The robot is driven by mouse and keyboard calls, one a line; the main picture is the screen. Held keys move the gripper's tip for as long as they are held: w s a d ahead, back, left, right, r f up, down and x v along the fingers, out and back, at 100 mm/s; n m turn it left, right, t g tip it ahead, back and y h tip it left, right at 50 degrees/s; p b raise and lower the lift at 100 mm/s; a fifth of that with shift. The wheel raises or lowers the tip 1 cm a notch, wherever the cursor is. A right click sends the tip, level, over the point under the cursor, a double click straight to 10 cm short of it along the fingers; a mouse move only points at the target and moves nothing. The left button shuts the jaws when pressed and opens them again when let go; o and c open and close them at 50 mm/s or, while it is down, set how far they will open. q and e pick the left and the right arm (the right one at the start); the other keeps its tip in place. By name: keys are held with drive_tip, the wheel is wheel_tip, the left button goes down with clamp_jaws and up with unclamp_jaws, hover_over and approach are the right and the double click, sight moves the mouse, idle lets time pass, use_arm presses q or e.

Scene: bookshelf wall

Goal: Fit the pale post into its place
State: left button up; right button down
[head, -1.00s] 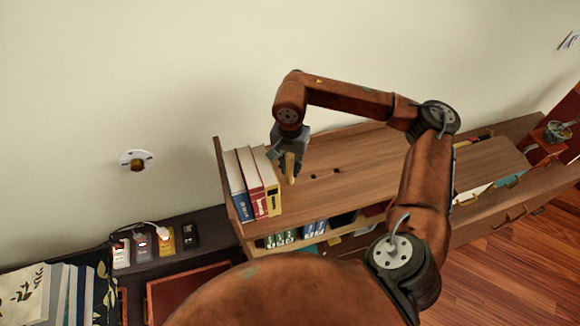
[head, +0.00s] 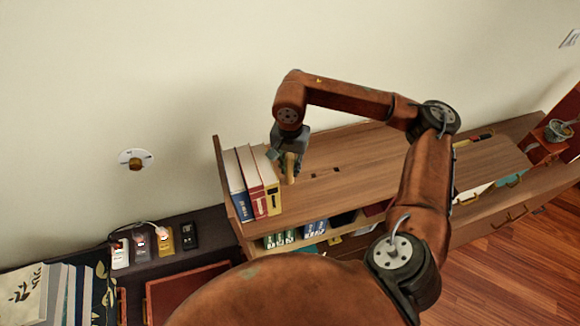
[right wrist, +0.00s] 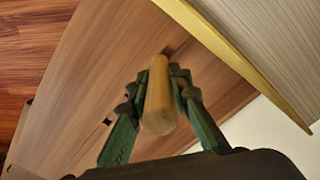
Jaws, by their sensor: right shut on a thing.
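The pale post (head: 290,166) is a short wooden peg, held roughly upright over the top board of the shelf, just right of the books. My right gripper (head: 286,159) is shut on it. In the right wrist view the post (right wrist: 158,98) stands between the two green fingers of the gripper (right wrist: 158,88), pointing at the board. A dark spot shows right at its far end; I cannot tell whether the post is in a hole or only above it. My left gripper is not in view.
The wooden top board (head: 370,155) has small dark holes (head: 336,169) right of the post. Upright books (head: 258,185) stand close on the left, and the wall is behind. Small devices (head: 165,240) sit on the lower dark surface.

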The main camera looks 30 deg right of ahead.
drive_tip(key=shift+f+b, duration=0.3)
drive_tip(key=shift+b, duration=0.1)
idle(0.4)
drive_tip(key=c, duration=1.7)
unclamp_jaws()
wheel_tip(320, 180, up, 12)
drive_tip(key=shift+r, duration=0.1)
